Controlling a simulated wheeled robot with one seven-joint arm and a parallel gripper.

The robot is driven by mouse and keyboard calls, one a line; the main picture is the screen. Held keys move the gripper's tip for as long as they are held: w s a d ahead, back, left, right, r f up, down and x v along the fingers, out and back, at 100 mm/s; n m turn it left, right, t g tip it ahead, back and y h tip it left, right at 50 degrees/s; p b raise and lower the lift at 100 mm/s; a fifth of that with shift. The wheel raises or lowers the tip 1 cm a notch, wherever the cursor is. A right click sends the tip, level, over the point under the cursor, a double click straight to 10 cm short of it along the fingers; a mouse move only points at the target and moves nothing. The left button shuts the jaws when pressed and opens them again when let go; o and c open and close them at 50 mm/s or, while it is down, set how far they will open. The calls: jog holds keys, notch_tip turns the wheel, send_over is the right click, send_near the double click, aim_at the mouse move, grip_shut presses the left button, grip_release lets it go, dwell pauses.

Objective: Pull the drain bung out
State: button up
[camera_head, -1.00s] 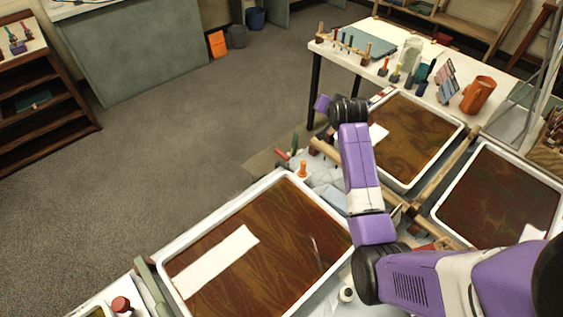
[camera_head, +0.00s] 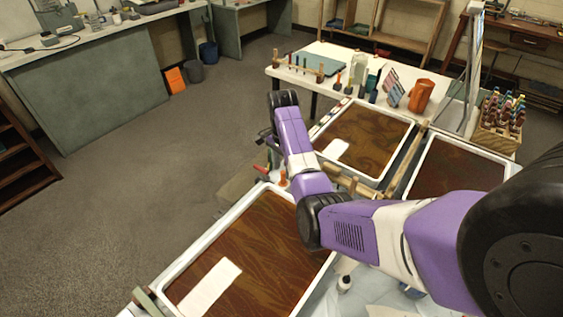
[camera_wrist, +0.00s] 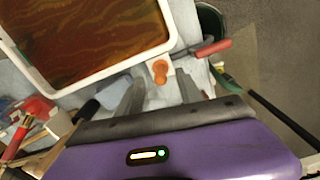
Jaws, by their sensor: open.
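The drain bung (camera_wrist: 160,72) looks like a small orange plug, standing at the corner of a white-rimmed tray (camera_wrist: 110,68) of brown marbled liquid. In the wrist view my gripper (camera_wrist: 158,88) is open, its two grey fingers pointing toward the bung with one on each side. The bung lies just beyond the fingertips, near the middle of the gap. Nothing is held. In the head view the orange bung (camera_head: 283,182) shows small beside the near tray (camera_head: 236,207), just below my arm. The fingers are hard to make out there.
A red-handled tool (camera_wrist: 213,48) and a green-handled one (camera_wrist: 224,78) lie close to the right finger. A dark bucket (camera_wrist: 211,22) stands beyond. Red and other tools (camera_wrist: 38,106) crowd the left. A second tray (camera_head: 407,128) lies behind my arm.

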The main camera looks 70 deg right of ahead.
aim_at(283, 179)
jog(key=shift+f, duration=2.5)
grip_shut()
